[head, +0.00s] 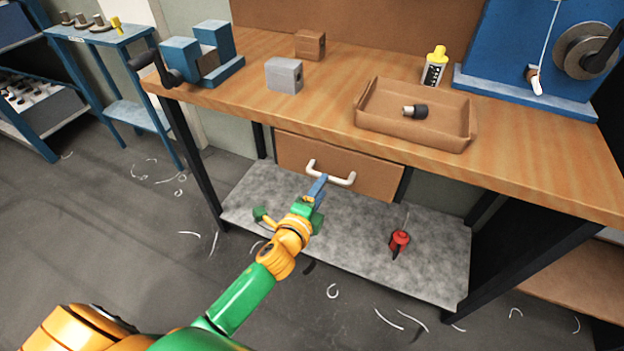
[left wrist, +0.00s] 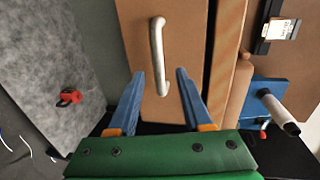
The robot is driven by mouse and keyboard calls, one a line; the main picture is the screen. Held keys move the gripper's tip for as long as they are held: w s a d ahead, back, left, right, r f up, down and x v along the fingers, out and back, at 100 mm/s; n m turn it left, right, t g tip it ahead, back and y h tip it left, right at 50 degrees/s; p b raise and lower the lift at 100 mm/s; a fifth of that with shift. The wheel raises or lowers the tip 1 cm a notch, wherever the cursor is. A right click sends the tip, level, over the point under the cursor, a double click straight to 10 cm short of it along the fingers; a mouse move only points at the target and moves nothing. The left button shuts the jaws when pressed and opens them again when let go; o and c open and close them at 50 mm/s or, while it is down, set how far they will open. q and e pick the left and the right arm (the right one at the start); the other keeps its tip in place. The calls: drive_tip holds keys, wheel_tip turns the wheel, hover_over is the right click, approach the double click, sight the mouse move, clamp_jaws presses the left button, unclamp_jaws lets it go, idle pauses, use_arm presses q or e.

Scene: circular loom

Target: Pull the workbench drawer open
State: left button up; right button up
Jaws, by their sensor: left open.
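The workbench drawer (head: 380,180) has a brown front under the bench top and looks shut. Its pale bar handle (head: 331,175) sticks out from the middle of the front. My left gripper (head: 319,184) is at the handle, its blue fingers overlapping it in the head view. In the left wrist view the gripper (left wrist: 160,80) is open, with one finger on each side of the lower part of the handle (left wrist: 156,50). Neither finger visibly touches it. The drawer front (left wrist: 187,30) fills the space behind. My right gripper is not in view.
A red object (head: 399,240) stands on the grey lower shelf (head: 350,240). Shavings litter the floor.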

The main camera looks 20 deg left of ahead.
sight(329, 180)
use_arm(q)
drive_tip(key=b+x, duration=0.1)
drive_tip(key=x, duration=0.4)
drive_tip(key=shift+w+d+f, duration=0.15)
drive_tip(key=shift+w, duration=0.2)
drive_tip(key=shift+s, duration=0.1)
clamp_jaws()
idle(0.8)
